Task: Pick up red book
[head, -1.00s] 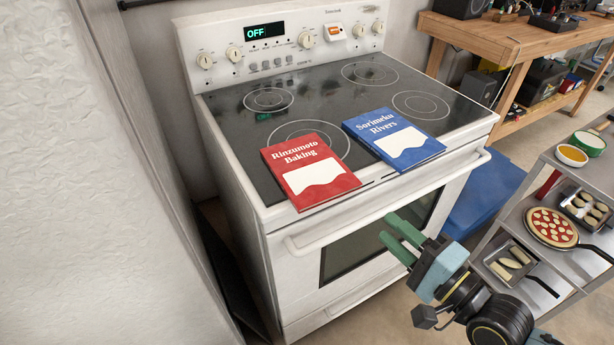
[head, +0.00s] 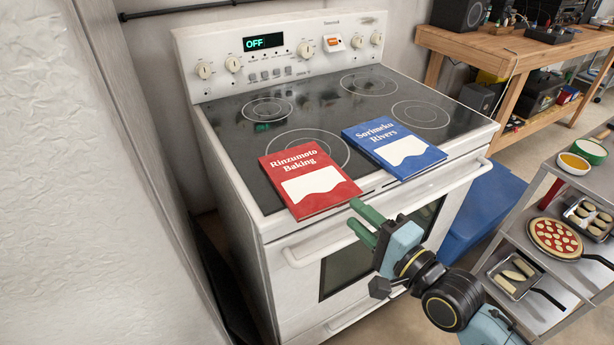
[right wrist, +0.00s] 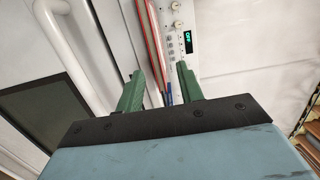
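The red book (head: 308,180), titled "Rinzumoto Baking", lies flat on the stove's cooktop (head: 235,137). Its near end reaches the stove's front edge. My right gripper (head: 356,216) is open and empty, just in front of and below the red book's near right corner, apart from it. In the right wrist view my gripper's green fingers (right wrist: 160,76) are spread, and the red book's edge (right wrist: 154,42) shows ahead between them. My left gripper is not in view.
A blue book (head: 394,147) lies just right of the red one. The oven handle (head: 312,250) runs below the front edge. A metal cart (head: 548,268) with food stands at the right, a wooden workbench (head: 500,45) behind. A pale wall-like surface (head: 80,180) fills the left.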

